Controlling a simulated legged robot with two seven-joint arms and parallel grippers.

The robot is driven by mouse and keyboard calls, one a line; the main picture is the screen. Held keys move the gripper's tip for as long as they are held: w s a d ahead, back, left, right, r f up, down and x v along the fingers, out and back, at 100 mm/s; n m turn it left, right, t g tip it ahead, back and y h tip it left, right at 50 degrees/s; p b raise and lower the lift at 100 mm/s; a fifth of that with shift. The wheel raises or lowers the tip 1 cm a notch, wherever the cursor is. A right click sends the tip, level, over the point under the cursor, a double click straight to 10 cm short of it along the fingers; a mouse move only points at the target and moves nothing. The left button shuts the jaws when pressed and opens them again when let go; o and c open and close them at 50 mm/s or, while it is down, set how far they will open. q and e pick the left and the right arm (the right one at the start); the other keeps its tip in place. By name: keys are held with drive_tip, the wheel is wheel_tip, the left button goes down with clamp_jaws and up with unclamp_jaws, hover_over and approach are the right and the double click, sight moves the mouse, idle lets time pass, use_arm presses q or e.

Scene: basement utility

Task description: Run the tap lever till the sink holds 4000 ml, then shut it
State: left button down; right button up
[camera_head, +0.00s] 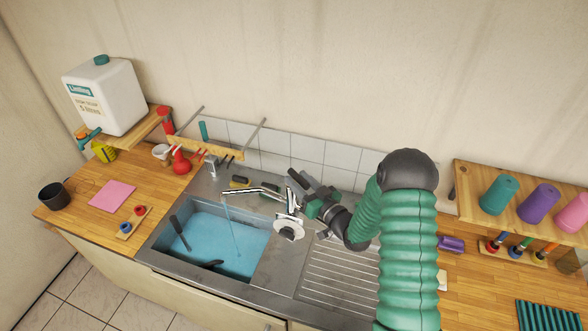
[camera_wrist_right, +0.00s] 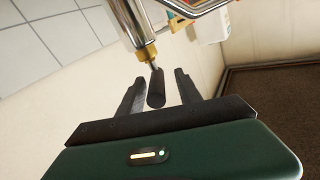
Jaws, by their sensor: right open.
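The sink basin (camera_head: 259,238) holds blue water (camera_head: 215,245), and a thin stream falls into it from the spout of the chrome tap (camera_head: 268,191). A dark handle stands in the water at the left, and a dark item lies near the front wall. My right gripper (camera_head: 300,187) is at the tap's right side. In the right wrist view, the tap lever's dark grip (camera_wrist_right: 156,88) stands between the two open fingers of my right gripper (camera_wrist_right: 157,90), with a gap visible on both sides. My left gripper is not in view.
The ribbed drainboard (camera_head: 335,272) lies right of the basin under my right arm. A white jug (camera_head: 105,97) stands on a back-left shelf. A black mug (camera_head: 53,196) stands at the left.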

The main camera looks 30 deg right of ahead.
drive_tip(key=shift+w+d+r, duration=0.1)
drive_tip(key=shift+w, duration=0.6)
drive_tip(key=shift+w+d+f, duration=0.3)
drive_tip(key=shift+w+d, duration=0.05)
drive_tip(key=shift+w, duration=0.2)
drive_tip(key=shift+a+r, duration=0.15)
drive_tip(key=shift+a, duration=0.3)
drive_tip(key=c, duration=0.6)
drive_tip(key=shift+c, duration=1.3)
drive_tip(key=shift+d, duration=0.1)
clamp_jaws()
